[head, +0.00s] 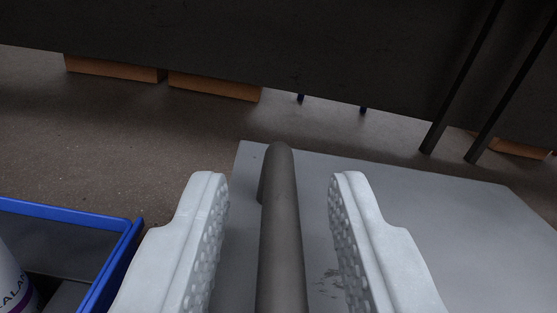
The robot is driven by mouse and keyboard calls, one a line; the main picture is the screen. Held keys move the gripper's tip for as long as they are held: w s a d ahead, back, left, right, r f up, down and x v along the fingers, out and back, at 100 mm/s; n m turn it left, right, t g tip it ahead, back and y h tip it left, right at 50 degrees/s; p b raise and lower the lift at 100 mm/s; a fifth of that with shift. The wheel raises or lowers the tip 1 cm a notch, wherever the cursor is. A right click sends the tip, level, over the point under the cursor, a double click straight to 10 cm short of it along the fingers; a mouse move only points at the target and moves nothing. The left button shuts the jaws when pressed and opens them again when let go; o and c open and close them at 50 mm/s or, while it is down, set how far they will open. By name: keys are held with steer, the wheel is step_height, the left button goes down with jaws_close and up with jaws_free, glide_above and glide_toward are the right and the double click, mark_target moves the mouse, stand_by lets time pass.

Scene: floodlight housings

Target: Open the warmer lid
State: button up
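A grey flat panel (430,225), which looks like the warmer lid, fills the lower right of the head view. A dark grey bar handle (281,230) runs along its left part, from the bottom edge of the view to a rounded far end. My gripper (279,190) has two white fingers with bumpy inner pads. It is open, with one finger on each side of the handle. A gap shows between each finger and the bar. The near end of the handle and the rest of the lid are out of view.
A blue-rimmed bin (128,250) stands at the lower left, with a white container (14,280) in it. Brown floor lies beyond the lid. A large dark structure (250,45) with orange-brown blocks (215,86) under it and dark posts (460,85) spans the back.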

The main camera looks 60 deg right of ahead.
steer(key=shift+w+d, duration=0.15)
steer(key=shift+d, duration=0.05)
jaws_close()
steer(key=shift+r, duration=0.1)
